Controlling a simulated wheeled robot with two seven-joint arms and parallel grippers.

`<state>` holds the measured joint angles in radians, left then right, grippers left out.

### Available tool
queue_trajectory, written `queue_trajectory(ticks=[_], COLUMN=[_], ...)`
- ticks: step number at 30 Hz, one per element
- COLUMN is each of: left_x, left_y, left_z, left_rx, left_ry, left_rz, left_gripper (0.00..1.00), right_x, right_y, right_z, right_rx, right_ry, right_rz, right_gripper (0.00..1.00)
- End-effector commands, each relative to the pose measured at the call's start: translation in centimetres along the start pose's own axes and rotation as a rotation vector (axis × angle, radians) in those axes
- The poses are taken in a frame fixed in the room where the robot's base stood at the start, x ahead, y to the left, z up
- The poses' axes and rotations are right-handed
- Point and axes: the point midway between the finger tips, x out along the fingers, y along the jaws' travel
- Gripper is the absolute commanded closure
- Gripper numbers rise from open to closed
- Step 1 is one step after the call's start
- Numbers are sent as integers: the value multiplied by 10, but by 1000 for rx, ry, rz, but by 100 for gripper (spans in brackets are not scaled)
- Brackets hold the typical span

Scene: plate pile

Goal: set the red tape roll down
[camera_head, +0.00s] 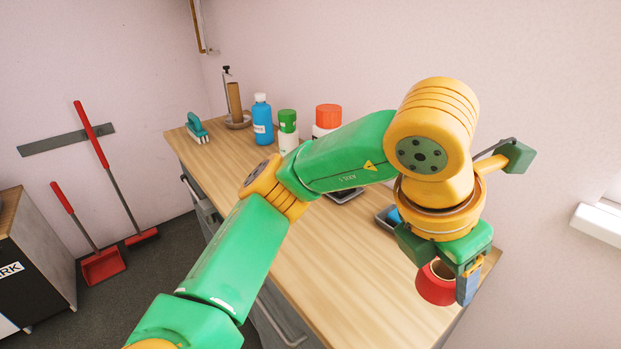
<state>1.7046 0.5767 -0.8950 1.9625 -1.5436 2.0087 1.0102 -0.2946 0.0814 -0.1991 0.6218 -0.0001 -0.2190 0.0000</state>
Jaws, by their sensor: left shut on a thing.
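The red tape roll (433,288) is in the jaws of my left gripper (452,277), at the lower right of the head view. The gripper points down and is shut on the roll, with one finger showing at the roll's right side. The roll appears over the right front part of the wooden worktop (365,300). I cannot tell whether it touches the top or hangs above it. My right gripper is not in view.
The front middle worktop is clear.

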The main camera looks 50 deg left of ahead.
Motion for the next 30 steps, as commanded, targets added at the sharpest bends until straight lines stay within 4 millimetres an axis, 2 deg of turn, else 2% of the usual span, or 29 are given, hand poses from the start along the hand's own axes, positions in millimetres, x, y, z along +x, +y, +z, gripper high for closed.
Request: queue_trajectory(ticks=[2,5,11,12,15,22,26,30], left_x=[0,7,29,37,60,86,105,108], left_y=[2,20,87,98,117,140,139,138], left_z=[0,-8,-33,-39,-53,-70,-77,-78], left_rx=[-9,-14,-20,-17,-13,-8,-5,-5], left_ry=[1,6,9,11,10,9,7,3], left_rz=[3,2,5,5,4,3,2,0], left_gripper=[90,90,90,90,90,90,90,90], right_x=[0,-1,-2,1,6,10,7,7], right_y=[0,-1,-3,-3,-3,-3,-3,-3], right_z=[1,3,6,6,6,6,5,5], right_rx=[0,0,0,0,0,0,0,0], right_ry=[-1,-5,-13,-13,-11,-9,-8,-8], right_rz=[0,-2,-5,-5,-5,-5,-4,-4], right_gripper=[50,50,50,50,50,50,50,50])
